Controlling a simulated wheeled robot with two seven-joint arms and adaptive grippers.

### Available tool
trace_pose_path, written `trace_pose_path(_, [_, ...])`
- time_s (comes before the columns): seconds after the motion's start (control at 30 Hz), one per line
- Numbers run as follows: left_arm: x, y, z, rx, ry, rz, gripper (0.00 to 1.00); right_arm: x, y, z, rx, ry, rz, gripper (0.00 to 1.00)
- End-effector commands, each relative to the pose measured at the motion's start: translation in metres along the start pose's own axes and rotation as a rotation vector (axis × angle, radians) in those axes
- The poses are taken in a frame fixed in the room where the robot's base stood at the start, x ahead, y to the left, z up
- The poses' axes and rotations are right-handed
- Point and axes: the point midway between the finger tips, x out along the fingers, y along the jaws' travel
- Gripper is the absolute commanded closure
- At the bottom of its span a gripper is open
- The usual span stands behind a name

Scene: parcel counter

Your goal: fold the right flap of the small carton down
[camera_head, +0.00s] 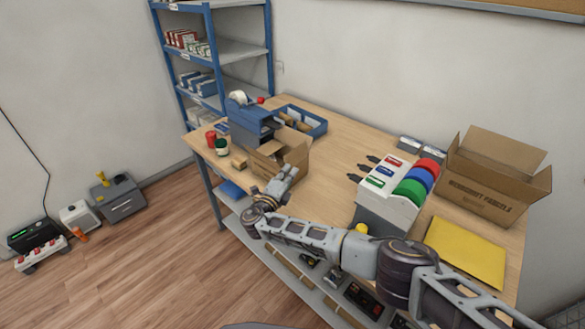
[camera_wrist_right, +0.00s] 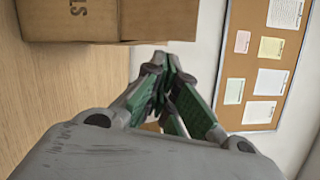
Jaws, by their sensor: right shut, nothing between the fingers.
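The small carton (camera_head: 297,160) is a brown box near the left part of the counter's front edge. Flap panels stand up at its top, but which one is the right flap is hard to tell in the head view. My right gripper (camera_head: 291,171) is shut and empty at the carton's near right side. In the right wrist view the carton's printed side (camera_wrist_right: 70,20) and a raised flap panel (camera_wrist_right: 160,20) fill the top. The shut fingertips (camera_wrist_right: 165,62) are close to that panel; contact cannot be told. My left gripper is not in view.
A blue bin (camera_head: 318,121) and a blue-grey box (camera_head: 250,125) stand behind and left of the small carton. A label dispenser (camera_head: 372,207), a large open carton (camera_head: 480,195) and a yellow envelope (camera_head: 465,252) are on the right. The counter middle (camera_head: 335,165) is clear.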

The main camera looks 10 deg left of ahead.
Motion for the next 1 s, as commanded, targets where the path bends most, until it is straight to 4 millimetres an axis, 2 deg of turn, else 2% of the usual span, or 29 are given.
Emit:
trace_pose_path(0.33, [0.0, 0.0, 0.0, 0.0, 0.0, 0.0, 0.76, -0.045, 0.0, 0.0, 0.001, -0.001, 0.001, 1.0])
trace_pose_path(0.5, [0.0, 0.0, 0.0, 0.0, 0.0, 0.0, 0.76, -0.061, 0.0, 0.0, 0.0, 0.0, 0.001, 1.0])
trace_pose_path(0.93, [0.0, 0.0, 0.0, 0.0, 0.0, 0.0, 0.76, -0.068, 0.0, -0.001, 0.0, 0.001, 0.0, 1.0])
trace_pose_path(1.0, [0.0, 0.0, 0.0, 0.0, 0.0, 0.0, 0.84, -0.068, 0.0, -0.001, 0.001, 0.001, 0.0, 1.0])
